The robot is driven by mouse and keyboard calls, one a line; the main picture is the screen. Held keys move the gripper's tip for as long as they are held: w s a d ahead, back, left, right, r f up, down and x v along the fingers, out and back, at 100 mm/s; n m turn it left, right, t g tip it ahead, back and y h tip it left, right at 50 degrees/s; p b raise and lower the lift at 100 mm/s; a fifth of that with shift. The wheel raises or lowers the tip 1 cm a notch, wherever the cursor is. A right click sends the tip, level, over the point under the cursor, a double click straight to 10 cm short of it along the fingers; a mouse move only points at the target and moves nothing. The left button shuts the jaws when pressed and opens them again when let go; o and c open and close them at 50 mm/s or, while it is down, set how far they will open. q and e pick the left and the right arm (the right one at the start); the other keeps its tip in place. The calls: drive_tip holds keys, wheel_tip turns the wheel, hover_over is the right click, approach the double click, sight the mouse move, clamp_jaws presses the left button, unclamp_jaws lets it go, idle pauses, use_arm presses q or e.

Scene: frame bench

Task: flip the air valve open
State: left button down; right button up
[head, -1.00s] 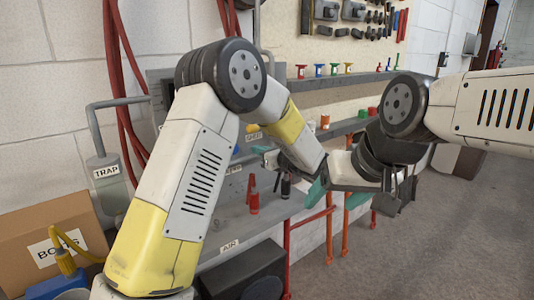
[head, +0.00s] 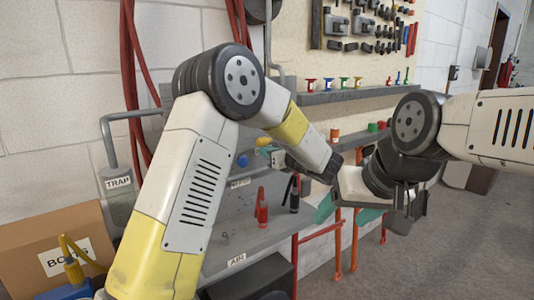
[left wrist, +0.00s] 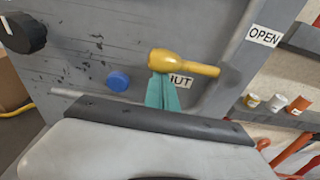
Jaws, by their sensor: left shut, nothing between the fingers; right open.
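The air valve has a yellow handle (left wrist: 185,64), lying roughly sideways across the picture in the left wrist view, above a partly hidden SHUT label (left wrist: 181,80). The OPEN label (left wrist: 263,36) is to its upper right. In the head view only a bit of the yellow handle (head: 262,141) shows beside my left forearm. My left gripper (left wrist: 162,90) is shut and empty, its teal fingertips right at the handle's thick left end; I cannot tell whether they touch. It also shows in the head view (head: 268,151), mostly hidden. My right gripper (head: 346,212) is open and empty, right of the bench.
A blue knob (left wrist: 117,81) and a black knob (left wrist: 22,32) sit on the panel left of the handle. Red-handled (head: 262,207) and black-handled (head: 294,195) items stand on the bench. A cardboard box (head: 60,245) is at left. Floor at right is clear.

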use_arm(q)
drive_tip(key=shift+r+m, duration=0.3)
drive_tip(key=shift+r, duration=0.05)
wheel_tip(320, 180, up, 3)
drive_tip(key=m, duration=0.3)
drive_tip(key=shift+s+a+y, duration=0.1)
drive_tip(key=shift+y, duration=0.3)
wheel_tip(320, 180, up, 7)
drive_tip(key=m+y, duration=0.1)
drive_tip(key=m, duration=0.8)
hover_over(264, 140)
drive_tip(key=w+d, duration=0.2)
drive_tip(key=d, duration=0.2)
drive_tip(key=shift+w+d+r, duration=0.35)
drive_tip(key=shift+w+d, duration=0.05)
drive_tip(key=shift+d, duration=0.2)
drive_tip(key=shift+w+d+r, duration=0.35)
drive_tip(key=shift+d, duration=0.2)
drive_tip(key=shift+w+d+r, duration=0.1)
drive_tip(key=s+a, duration=0.2)
drive_tip(key=a, duration=0.2)
drive_tip(key=v, duration=1)
drive_tip(key=shift+w+d+f+g+y, duration=0.25)
drive_tip(key=shift+f+g+y, duration=0.05)
drive_tip(key=shift+f, duration=0.1)
